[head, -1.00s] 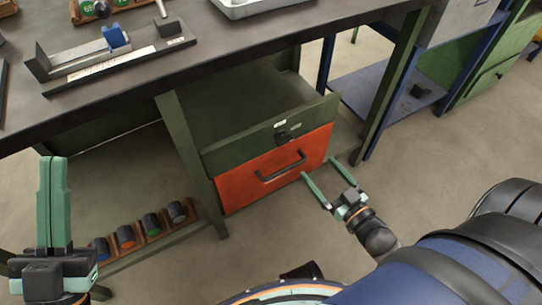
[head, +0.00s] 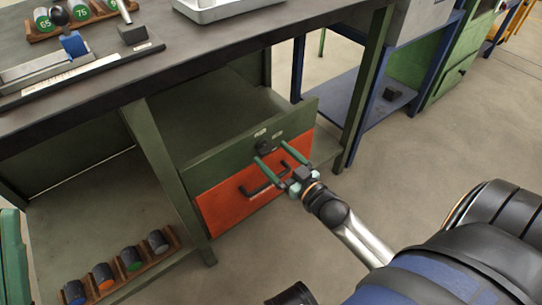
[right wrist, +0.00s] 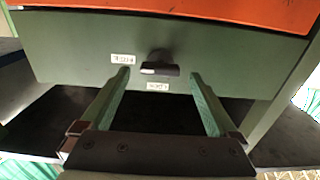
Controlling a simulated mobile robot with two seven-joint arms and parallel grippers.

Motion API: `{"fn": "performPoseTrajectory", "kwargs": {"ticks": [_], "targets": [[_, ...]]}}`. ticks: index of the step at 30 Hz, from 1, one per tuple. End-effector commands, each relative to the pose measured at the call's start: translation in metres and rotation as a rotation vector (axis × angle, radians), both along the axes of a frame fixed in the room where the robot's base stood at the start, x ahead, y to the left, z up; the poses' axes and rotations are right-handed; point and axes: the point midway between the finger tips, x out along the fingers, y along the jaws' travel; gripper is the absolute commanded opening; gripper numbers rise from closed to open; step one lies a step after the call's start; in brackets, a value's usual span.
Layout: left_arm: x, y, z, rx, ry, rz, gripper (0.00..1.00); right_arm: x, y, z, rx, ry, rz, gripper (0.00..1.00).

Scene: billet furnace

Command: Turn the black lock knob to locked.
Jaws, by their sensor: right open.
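The black lock knob (head: 264,147) sits on the green panel (head: 220,163) above the orange drawer front. In the right wrist view the knob (right wrist: 160,64) shows a dark bar lying sideways, with a pale mark at its left end. Small white labels (right wrist: 123,58) are beside and below it there; their text is too small to read surely. My right gripper (head: 270,151) is open and empty, pointing at the panel. Its fingertips (right wrist: 160,75) lie on either side of the knob, apart from it.
The orange drawer front (head: 220,205) has a black handle (head: 265,184) just below the right gripper. The dark tabletop (head: 180,70) overhangs the panel. A rack of coloured cylinders (head: 118,275) is on the lower shelf. Open floor (head: 430,170) lies to the right.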

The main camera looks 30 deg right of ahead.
Motion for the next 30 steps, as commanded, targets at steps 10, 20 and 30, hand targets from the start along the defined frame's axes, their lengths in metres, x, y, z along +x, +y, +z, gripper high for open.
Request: {"fn": "performPoseTrajectory", "kwargs": {"ticks": [10,20,30], "targets": [[0.0,-0.001,-0.007,0.006,0.002,0.002,0.0,0.018,0.002,0.0,0.0,0.001,0.0,0.95],[0.0,-0.001,-0.007,0.006,0.004,0.003,0.0,0.018,0.001,0.0,0.0,0.001,0.0,0.76],[0.001,-0.001,-0.007,0.004,0.005,0.003,0.0,0.017,0.002,0.0,0.0,0.001,0.0,0.38]]}}
